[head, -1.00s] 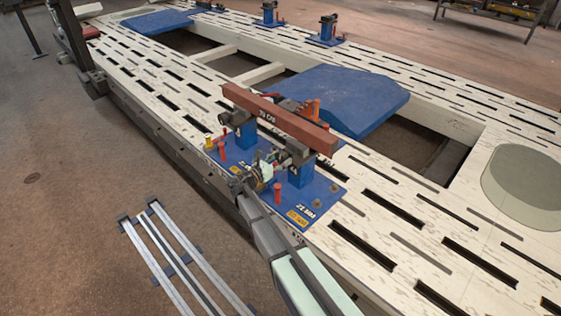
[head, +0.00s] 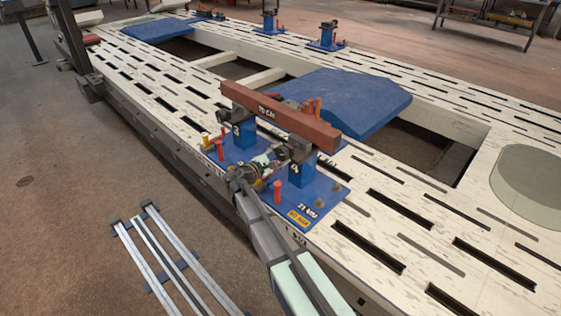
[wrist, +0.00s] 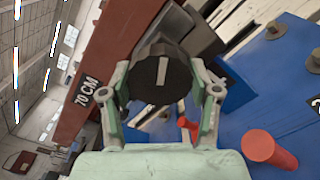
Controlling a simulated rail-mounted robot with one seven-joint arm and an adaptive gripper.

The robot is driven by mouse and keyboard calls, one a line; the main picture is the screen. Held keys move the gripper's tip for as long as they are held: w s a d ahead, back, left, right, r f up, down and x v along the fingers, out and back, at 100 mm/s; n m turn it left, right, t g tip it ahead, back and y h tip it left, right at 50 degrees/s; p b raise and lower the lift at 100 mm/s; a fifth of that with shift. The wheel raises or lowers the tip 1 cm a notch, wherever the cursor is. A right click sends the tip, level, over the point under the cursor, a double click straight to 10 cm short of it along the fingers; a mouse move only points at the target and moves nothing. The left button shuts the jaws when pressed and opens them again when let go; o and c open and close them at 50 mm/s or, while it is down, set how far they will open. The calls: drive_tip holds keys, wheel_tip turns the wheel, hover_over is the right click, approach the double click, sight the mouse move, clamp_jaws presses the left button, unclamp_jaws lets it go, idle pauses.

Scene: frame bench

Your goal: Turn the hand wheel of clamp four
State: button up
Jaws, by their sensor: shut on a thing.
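Clamp four (head: 297,172) is a blue post marked 4 on a blue base plate, under the right end of a long red-brown beam (head: 280,120). My gripper (head: 264,171) is beside this post, low over the plate. In the wrist view, the hand wheel (wrist: 160,82) is a dark, knobbed disc with a pale stripe that stands nearly upright. My gripper's two pale green fingers are shut on its left and right sides. In the head view the wheel is hard to make out among the fingers.
A red peg (head: 277,191) stands on the plate close to my gripper; it also shows in the wrist view (wrist: 270,148). Clamp three (head: 240,137) stands to the left. A blue panel (head: 345,98) lies behind the beam. The slotted frame (head: 400,215) is clear at right.

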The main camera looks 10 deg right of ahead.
drive_tip(key=m+b, duration=0.1)
drive_tip(key=m, duration=0.1)
drive_tip(key=m+b, duration=0.1)
drive_tip(key=b, duration=0.1)
drive_tip(key=m+b, duration=0.2)
drive_tip(key=shift+f+m, duration=0.25)
drive_tip(key=shift+m, duration=0.05)
drive_tip(key=m+b, duration=0.5)
drive_tip(key=b, duration=0.1)
drive_tip(key=shift+w+m, duration=0.1)
drive_tip(key=shift+m, duration=0.2)
drive_tip(key=m+b, duration=0.5)
drive_tip(key=b, duration=0.1)
drive_tip(key=m+b, duration=0.3)
drive_tip(key=shift+r+m+b, duration=0.2)
drive_tip(key=shift+m+b, duration=0.2)
drive_tip(key=shift+r+m+b, duration=0.1)
drive_tip(key=shift+m+b, duration=0.35)
drive_tip(key=shift+m, duration=0.15)
drive_tip(key=o, duration=1.2)
drive_tip(key=shift+d, duration=0.1)
drive_tip(key=shift+c, duration=0.2)
